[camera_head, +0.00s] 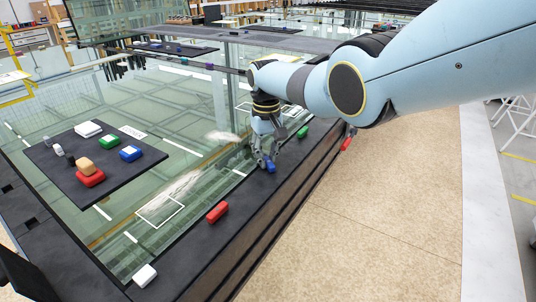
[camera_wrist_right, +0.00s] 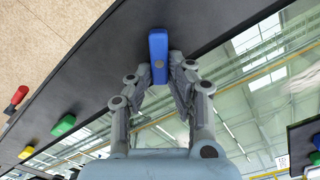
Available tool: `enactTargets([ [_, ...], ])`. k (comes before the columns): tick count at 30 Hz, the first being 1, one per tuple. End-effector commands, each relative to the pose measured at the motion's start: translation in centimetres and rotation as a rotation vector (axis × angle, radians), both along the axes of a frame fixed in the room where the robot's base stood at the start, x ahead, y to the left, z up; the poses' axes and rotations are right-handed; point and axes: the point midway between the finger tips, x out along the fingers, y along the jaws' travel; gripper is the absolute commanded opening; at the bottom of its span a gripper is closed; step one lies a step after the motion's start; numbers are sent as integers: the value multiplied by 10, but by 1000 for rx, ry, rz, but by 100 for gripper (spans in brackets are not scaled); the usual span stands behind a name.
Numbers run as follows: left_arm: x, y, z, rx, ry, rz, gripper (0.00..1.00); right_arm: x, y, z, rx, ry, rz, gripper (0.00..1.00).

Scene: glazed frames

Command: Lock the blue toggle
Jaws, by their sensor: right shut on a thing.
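The blue toggle (camera_head: 271,165) is a small blue block on the dark frame border along the glass. In the right wrist view the blue toggle (camera_wrist_right: 158,58) stands out lengthwise beyond the fingertips, over the dark border. My right gripper (camera_head: 265,160) is shut on it, with one finger at each side of its near end in the wrist view (camera_wrist_right: 160,78). The fingers partly hide the toggle in the head view. My left gripper is not in view.
Along the same border are a red toggle (camera_head: 217,212), a white one (camera_head: 145,275) and a green one (camera_head: 303,131). A red handle (camera_head: 346,144) sits at the frame's outer side. A dark mat (camera_head: 85,198) with several coloured blocks lies on the glass. The floor at right is clear.

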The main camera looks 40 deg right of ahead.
Motion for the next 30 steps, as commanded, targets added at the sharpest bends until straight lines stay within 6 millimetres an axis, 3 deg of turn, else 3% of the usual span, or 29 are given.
enactTargets([
  [15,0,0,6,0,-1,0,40,1,7,1,0,-2,444,0],
  [30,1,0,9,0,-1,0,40,0,10,1,0,-2,628,0],
])
